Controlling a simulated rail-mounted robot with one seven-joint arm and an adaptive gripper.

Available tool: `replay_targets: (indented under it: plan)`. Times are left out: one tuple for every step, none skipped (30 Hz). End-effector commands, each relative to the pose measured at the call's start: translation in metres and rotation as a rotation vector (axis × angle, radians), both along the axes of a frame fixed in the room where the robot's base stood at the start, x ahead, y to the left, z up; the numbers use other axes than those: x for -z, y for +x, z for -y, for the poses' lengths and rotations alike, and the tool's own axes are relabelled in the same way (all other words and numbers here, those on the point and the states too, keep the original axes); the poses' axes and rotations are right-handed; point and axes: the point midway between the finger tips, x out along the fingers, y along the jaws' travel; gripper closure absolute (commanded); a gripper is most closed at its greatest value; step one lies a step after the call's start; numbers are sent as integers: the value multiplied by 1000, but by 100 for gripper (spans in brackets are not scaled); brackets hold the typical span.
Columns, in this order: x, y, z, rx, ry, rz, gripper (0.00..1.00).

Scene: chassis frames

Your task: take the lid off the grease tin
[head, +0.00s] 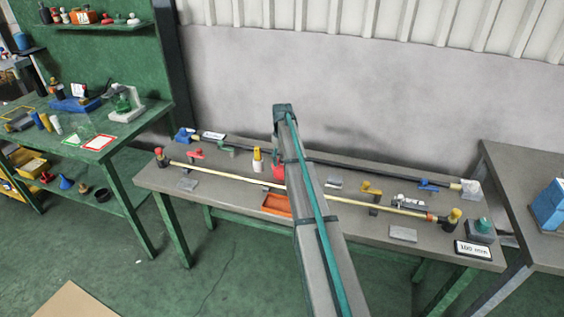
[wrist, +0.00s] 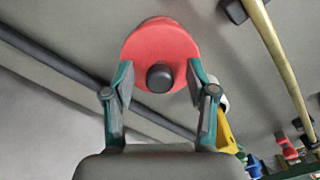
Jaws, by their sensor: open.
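The grease tin's round red lid (wrist: 140,45) with a black knob (wrist: 160,78) fills the middle of the wrist view. My gripper (wrist: 160,80) is open, with one finger on each side of the knob. The fingertips overlap the lid's lower edge in the picture; I cannot tell whether they touch it. The tin's body is hidden beneath the lid. In the head view a red piece, likely the tin (head: 278,172), shows on the bench just left of my arm, which hides the rest and my gripper.
The tin stands on a grey bench (head: 226,187) between a pale rod (head: 225,176) and a dark rod (head: 370,166). A yellow-topped bottle (head: 257,158) is close on its left. An orange tray (head: 276,205) lies in front. A "100 mm" sign (head: 473,250) stands at the right front.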

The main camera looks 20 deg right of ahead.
Motion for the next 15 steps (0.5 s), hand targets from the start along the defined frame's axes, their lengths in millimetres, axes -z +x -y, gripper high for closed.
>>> replay_targets:
  plan:
    - [3, 0, 0, 0, 0, -1, 43]
    - [5, 0, 0, 0, 0, 0, 43]
    - [6, 0, 0, 0, 0, 1, 43]
    - [7, 0, 0, 0, 0, 1, 43]
    - [7, 0, 0, 0, 0, 1, 43]
    - [7, 0, 0, 0, 0, 1, 43]
    - [7, 0, 0, 0, 0, 1, 43]
    - [7, 0, 0, 0, 0, 1, 43]
    - [7, 0, 0, 0, 0, 1, 44]
    - [7, 0, 0, 0, 0, 1, 49]
    - [7, 0, 0, 0, 0, 1, 54]
    - [7, 0, 0, 0, 0, 1, 61]
    - [7, 0, 0, 0, 0, 1, 66]
    - [7, 0, 0, 0, 0, 1, 71]
    - [7, 0, 0, 0, 0, 1, 78]
